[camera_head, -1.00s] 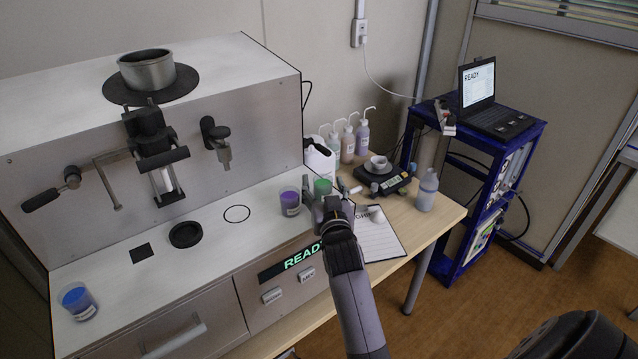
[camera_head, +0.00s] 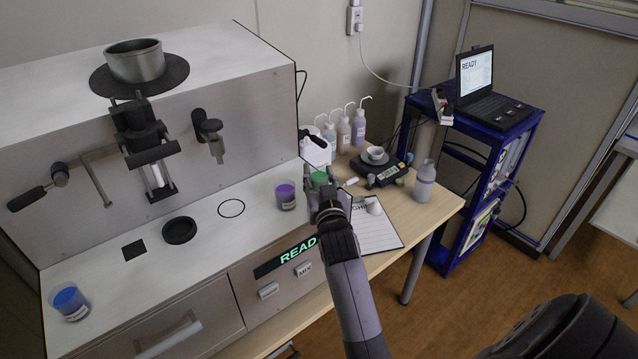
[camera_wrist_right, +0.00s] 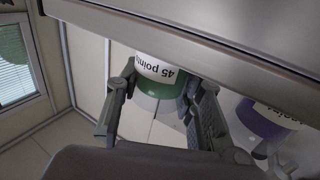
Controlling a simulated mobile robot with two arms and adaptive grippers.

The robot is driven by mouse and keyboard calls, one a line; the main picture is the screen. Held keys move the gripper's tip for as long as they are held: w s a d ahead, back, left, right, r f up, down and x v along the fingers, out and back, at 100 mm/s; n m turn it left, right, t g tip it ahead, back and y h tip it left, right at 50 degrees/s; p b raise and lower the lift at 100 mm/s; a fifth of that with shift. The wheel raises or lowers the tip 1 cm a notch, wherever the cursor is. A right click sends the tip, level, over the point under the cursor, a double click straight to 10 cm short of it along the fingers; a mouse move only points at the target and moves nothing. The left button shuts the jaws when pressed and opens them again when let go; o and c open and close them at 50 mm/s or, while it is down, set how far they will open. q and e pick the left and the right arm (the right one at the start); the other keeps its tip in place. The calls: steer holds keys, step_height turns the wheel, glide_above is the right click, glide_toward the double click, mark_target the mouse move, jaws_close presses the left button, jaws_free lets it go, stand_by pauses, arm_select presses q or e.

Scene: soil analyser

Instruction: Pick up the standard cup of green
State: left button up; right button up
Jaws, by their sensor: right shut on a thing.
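The green cup (camera_head: 319,179) stands at the right end of the analyser's ledge, partly hidden by my right gripper (camera_head: 323,191). In the right wrist view the green cup (camera_wrist_right: 160,75) has a white label reading "45 points". The fingers of my right gripper (camera_wrist_right: 158,98) are on either side of it, shut on it. I cannot tell whether the cup is clear of the surface. My left gripper is not in view.
A purple cup (camera_head: 286,196) stands close to the left of the green one. A blue cup (camera_head: 70,303) is at the ledge's far left. The middle ledge is mostly clear.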

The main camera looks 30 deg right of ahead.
steer(key=shift+c, duration=0.6)
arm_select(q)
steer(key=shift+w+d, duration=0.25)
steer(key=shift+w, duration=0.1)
arm_select(e)
steer(key=shift+w+d, duration=0.1)
steer(key=shift+c, duration=0.4)
